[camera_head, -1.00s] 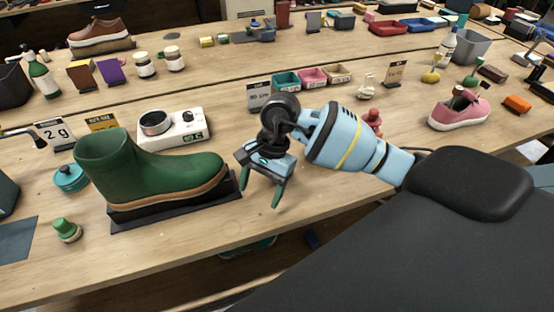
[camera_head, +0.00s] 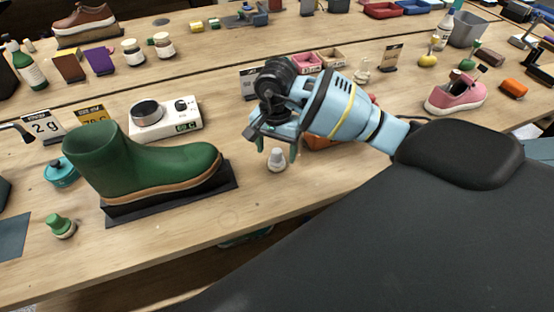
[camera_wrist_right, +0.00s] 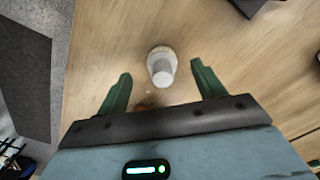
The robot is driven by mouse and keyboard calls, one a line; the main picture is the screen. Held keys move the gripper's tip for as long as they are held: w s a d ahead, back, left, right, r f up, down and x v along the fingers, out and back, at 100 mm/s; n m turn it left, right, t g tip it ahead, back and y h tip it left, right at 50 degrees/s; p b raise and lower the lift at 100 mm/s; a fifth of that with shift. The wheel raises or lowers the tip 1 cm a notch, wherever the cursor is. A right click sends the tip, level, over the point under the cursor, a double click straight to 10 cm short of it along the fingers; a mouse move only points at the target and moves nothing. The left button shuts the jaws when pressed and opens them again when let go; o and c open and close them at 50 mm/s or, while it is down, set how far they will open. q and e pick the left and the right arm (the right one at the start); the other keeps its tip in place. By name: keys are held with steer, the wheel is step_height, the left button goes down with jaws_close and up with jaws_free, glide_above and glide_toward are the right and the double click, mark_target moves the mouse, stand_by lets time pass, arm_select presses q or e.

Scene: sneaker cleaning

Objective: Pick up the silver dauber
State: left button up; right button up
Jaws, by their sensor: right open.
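The silver dauber (camera_head: 276,161) stands upright on the wooden table, right of the green boot. In the right wrist view the pale dauber (camera_wrist_right: 161,66) lies between the fingertips, seen from above. My right gripper (camera_head: 275,146) is open, with its green fingers just above and behind the dauber in the head view. In the right wrist view the open fingers (camera_wrist_right: 161,78) show one on each side of it, with gaps and no visible contact. My left gripper is not in view.
The green boot (camera_head: 140,168) stands on a black base (camera_head: 222,187) to the left. A white scale (camera_head: 180,125) sits behind it. A green-topped dauber (camera_head: 60,226) is at front left. An orange-brown object (camera_head: 319,143) is partly hidden behind my right gripper. The table's front edge is close.

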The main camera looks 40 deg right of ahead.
mark_target(277, 151)
steer(key=shift+w+d+f, duration=0.15)
steer(key=shift+f, duration=0.95)
steer(key=shift+w+d+f, duration=0.15)
steer(key=shift+f, duration=0.9)
steer(key=c, duration=1.1)
steer(key=shift+r, duration=0.45)
steer(key=r, duration=0.2)
steer(key=shift+s+a+r, duration=0.2)
steer(key=shift+s+r, duration=0.1)
steer(key=shift+s, duration=0.1)
steer(key=s+a, duration=0.2)
steer(key=s, duration=0.2)
steer(key=s+a+r, duration=0.1)
steer(key=s+a, duration=0.2)
steer(key=s, duration=0.2)
steer(key=s+a, duration=0.2)
steer(key=s, duration=0.2)
steer(key=shift+s+a+r+b, duration=0.15)
steer(key=shift+s+r+b, duration=0.1)
steer(key=shift+b, duration=0.15)
